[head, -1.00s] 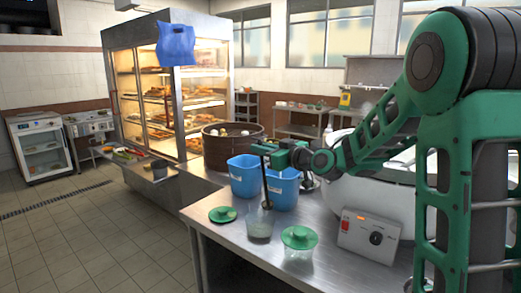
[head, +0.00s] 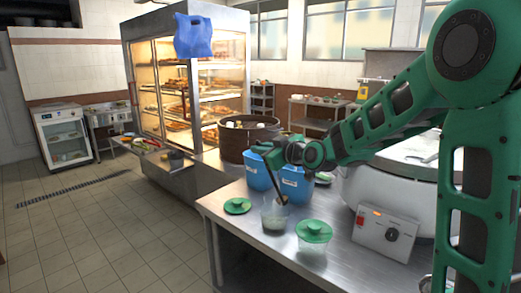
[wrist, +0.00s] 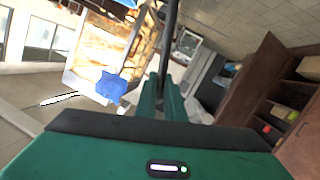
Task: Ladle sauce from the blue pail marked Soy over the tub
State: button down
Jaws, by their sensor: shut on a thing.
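My gripper (head: 268,152) is shut on the dark handle of a ladle (head: 277,185). The handle also runs up from between the green fingers in the wrist view (wrist: 170,45). The ladle slants down to the right, its lower end at the mouth of the open clear tub (head: 274,219). I cannot tell whether the bowl is inside or just above the rim, or what it holds. Two blue pails stand behind: a left one (head: 258,175) and a right one (head: 297,186), partly behind my gripper. Their label words are too small to read.
A green lid (head: 237,206) lies left of the tub. A second clear tub with a green lid (head: 313,232) stands to its right, near the front edge. A white control box (head: 386,232) and large pot (head: 385,185) are at right. A brown steamer (head: 248,135) stands behind.

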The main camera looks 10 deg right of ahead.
jog(key=w+a+f+n+g+h, duration=0.2)
jog(key=a+f+n+h, duration=0.4)
jog(key=a+f, duration=1)
jog(key=shift+w+f+n+g+h, duration=0.2)
jog(key=shift+w+n+g+h, duration=0.1)
jog(key=shift+n+g, duration=0.2)
dwell(2.1)
jog(key=shift+a, duration=0.1)
dwell(1.1)
notch_tip(320, 180, up, 6)
dwell(0.8)
